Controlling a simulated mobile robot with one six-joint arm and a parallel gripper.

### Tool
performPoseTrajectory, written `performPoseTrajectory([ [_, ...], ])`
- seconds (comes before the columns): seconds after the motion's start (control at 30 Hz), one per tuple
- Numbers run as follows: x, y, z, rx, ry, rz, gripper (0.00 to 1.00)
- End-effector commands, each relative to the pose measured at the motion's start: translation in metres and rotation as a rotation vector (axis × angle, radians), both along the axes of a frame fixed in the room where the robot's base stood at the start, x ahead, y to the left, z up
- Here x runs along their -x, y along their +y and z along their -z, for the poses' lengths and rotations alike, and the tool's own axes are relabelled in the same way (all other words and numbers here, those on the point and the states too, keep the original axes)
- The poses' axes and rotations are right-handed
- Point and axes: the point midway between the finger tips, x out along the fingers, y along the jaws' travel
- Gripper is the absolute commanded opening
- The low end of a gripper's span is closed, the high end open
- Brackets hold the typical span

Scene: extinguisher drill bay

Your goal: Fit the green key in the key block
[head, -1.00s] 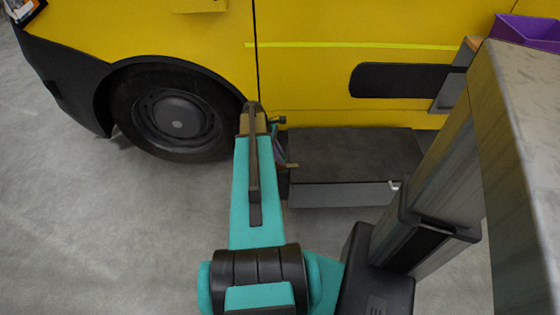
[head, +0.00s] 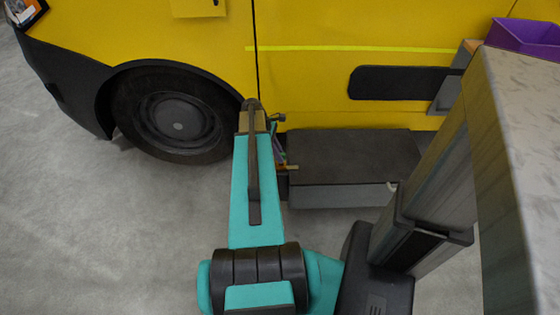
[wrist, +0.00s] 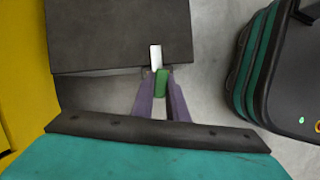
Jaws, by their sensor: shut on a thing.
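The green key (wrist: 162,78) is in my gripper (wrist: 161,88), between the two purple fingers in the wrist view. A pale, straight piece (wrist: 155,57) extends from it, away from my gripper, and overlaps the near edge of the dark step box (wrist: 115,35) in the picture. Whether the key touches the box I cannot tell. In the head view my arm hides most of the gripper; only small purple and orange bits show just left of the box. I cannot make out the key block in either view.
The dark step box (head: 352,157) stands on the floor against the yellow vehicle (head: 340,30), right of its wheel (head: 175,115). A grey bench top (head: 520,140) with a purple bin (head: 525,37) is at the right. Grey floor (head: 90,220) is clear at the left.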

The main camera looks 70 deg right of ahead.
Motion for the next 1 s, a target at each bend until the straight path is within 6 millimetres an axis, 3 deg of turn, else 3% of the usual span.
performPoseTrajectory([
  [0.63,0.0,0.0,-0.006,0.0,0.0,0.0,0.0],
  [1.0,0.0,0.0,-0.021,0.0,0.0,0.0,0.0],
])
